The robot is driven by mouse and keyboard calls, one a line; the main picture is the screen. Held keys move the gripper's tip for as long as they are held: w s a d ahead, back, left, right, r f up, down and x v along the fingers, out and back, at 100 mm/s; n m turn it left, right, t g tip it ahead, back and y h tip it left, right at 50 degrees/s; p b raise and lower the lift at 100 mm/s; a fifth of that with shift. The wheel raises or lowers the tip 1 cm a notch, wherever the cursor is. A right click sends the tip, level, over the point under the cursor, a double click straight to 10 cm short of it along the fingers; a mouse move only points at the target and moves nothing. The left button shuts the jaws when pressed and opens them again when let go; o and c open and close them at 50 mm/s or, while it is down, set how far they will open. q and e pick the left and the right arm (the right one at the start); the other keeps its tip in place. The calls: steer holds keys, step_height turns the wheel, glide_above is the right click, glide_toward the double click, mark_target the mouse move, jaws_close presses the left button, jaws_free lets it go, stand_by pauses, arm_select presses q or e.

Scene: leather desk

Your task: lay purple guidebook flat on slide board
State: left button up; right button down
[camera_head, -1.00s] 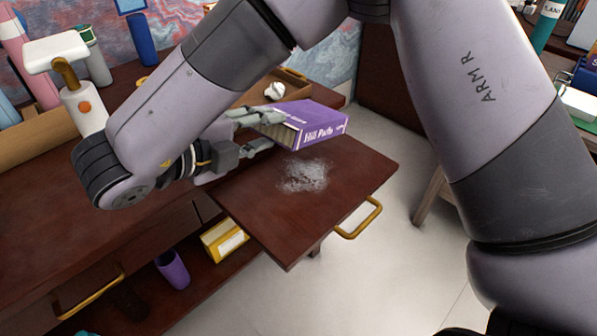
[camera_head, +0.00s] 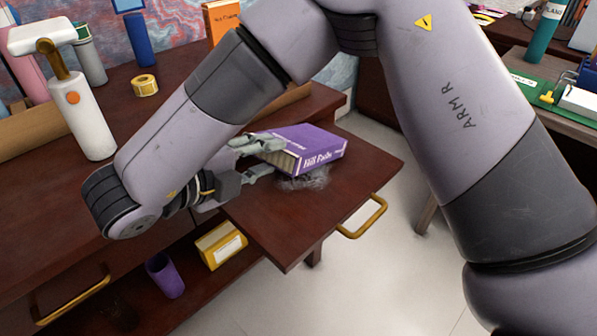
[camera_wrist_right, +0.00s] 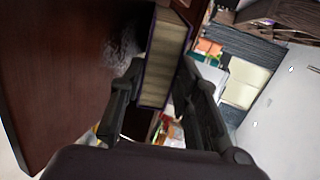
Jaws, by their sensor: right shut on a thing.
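The purple guidebook (camera_head: 308,148), lettered "Hill Paths" on its spine, is held low over the slide board (camera_head: 330,205), a dark red-brown board pulled out from the desk. My right gripper (camera_head: 266,158) is shut on the guidebook at its left end. In the right wrist view the page edges of the guidebook (camera_wrist_right: 165,62) sit between the two fingers of my right gripper (camera_wrist_right: 160,95). Whether the book touches the board I cannot tell. A pale, dusty or scuffed patch (camera_head: 306,181) on the board lies partly under the book. My left gripper is not in view.
A brass handle (camera_head: 364,218) is on the board's front edge. A white bottle with a trigger-like top (camera_head: 82,115) and a yellow tape roll (camera_head: 145,86) stand on the desk. A yellow box (camera_head: 222,244) and purple cup (camera_head: 165,275) sit on the shelf below.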

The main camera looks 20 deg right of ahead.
steer(key=c, duration=1.4)
jaws_free()
steer(key=shift+o, duration=0.2)
steer(key=p+v, duration=0.2)
steer(key=v, duration=0.6)
